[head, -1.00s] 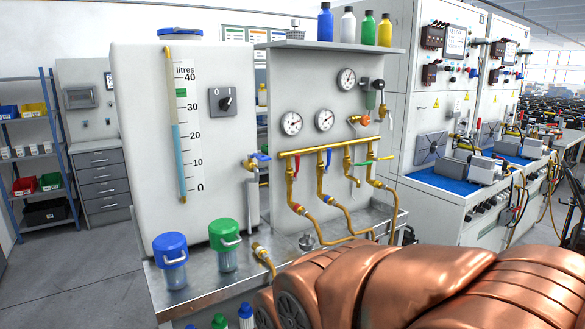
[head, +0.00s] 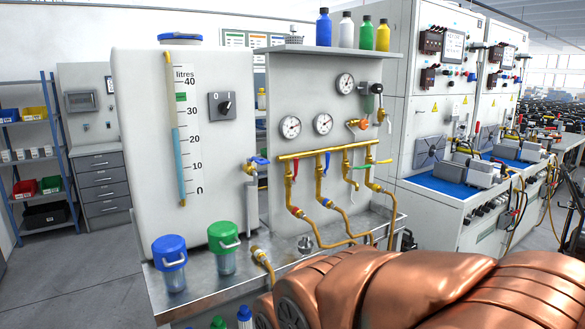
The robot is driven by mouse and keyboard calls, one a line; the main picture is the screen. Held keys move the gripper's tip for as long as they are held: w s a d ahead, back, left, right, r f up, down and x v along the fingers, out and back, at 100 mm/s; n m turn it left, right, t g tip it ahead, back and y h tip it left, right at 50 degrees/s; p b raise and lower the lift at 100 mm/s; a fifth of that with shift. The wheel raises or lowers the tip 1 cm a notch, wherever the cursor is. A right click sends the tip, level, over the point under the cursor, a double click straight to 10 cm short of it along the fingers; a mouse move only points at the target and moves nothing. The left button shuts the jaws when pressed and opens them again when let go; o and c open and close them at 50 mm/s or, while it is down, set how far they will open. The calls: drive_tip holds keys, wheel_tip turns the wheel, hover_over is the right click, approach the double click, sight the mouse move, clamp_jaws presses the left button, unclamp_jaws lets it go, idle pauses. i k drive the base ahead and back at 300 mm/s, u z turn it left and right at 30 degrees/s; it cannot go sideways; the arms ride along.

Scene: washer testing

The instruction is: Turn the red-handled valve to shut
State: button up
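The red-handled valve (head: 295,168) is at the left end of the brass manifold (head: 320,154) on the grey gauge panel. Its red lever points down, roughly in line with its pipe. A brass pipe runs down from it to a hose fitting. My copper-coloured arm fills the lower right of the head view, well in front of the valve. My gripper is not visible. The valve is unobstructed from this view.
The neighbouring blue-handled valve (head: 327,162) hangs close by, and a green lever (head: 374,162) sticks out sideways at the right end. Blue-lidded (head: 170,252) and green-lidded (head: 223,236) jars stand on the metal bench at the left front. Pressure gauges (head: 290,127) sit above the manifold.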

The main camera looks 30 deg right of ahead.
sight(295, 160)
drive_tip(key=k, duration=1.2)
drive_tip(key=z, duration=0.55)
drive_tip(key=i, duration=0.55)
drive_tip(key=z, duration=0.6)
drive_tip(key=i, duration=0.8)
drive_tip(key=u, duration=0.65)
drive_tip(key=i, duration=0.8)
drive_tip(key=u, duration=0.65)
